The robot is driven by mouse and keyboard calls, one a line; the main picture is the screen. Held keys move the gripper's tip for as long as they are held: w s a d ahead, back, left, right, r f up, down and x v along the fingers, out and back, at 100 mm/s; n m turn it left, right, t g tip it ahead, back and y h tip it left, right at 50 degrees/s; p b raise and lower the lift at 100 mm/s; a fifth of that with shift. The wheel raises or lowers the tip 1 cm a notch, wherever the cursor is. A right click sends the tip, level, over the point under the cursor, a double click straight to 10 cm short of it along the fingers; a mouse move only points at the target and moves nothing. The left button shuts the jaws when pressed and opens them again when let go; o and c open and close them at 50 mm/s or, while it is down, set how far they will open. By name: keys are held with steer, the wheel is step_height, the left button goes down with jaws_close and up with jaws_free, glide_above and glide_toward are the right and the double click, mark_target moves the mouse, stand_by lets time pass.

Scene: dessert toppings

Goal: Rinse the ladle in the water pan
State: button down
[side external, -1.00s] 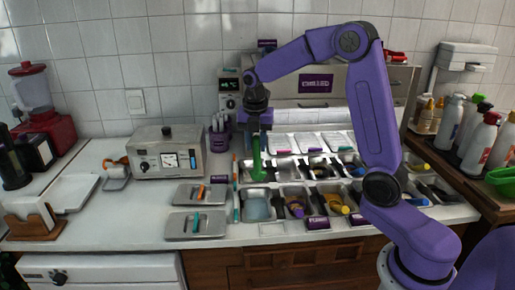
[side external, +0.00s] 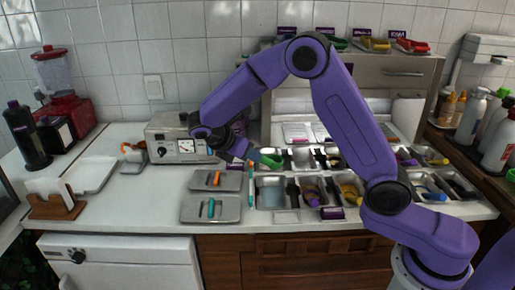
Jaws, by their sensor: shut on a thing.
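My gripper (side external: 248,152) is tilted, pointing right and slightly down, at the left end of the pan rows. It is shut on the green ladle (side external: 271,161), whose green end shows just right of the fingers, over or at the rear-left pan; I cannot tell whether it touches. Most of the handle is hidden by the gripper. The water pan (side external: 270,208), with pale bluish content, is the left pan of the front row, just in front of the ladle.
Several topping pans with spoons extend right of the water pan. Two metal trays, one with an orange utensil (side external: 217,178) and one with a teal utensil (side external: 211,208), lie to the left. A dial appliance (side external: 165,148) stands behind them. Coloured scoops (side external: 375,44) sit on the upper shelf.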

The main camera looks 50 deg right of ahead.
steer(key=shift+a, duration=0.3)
step_height(320, 180, down, 7)
steer(key=n+h, duration=0.4)
steer(key=n, duration=2.3)
steer(key=shift+s+a+n, duration=0.25)
steer(key=shift+a+n, duration=0.15)
steer(key=shift+r, duration=0.1)
stand_by(1.3)
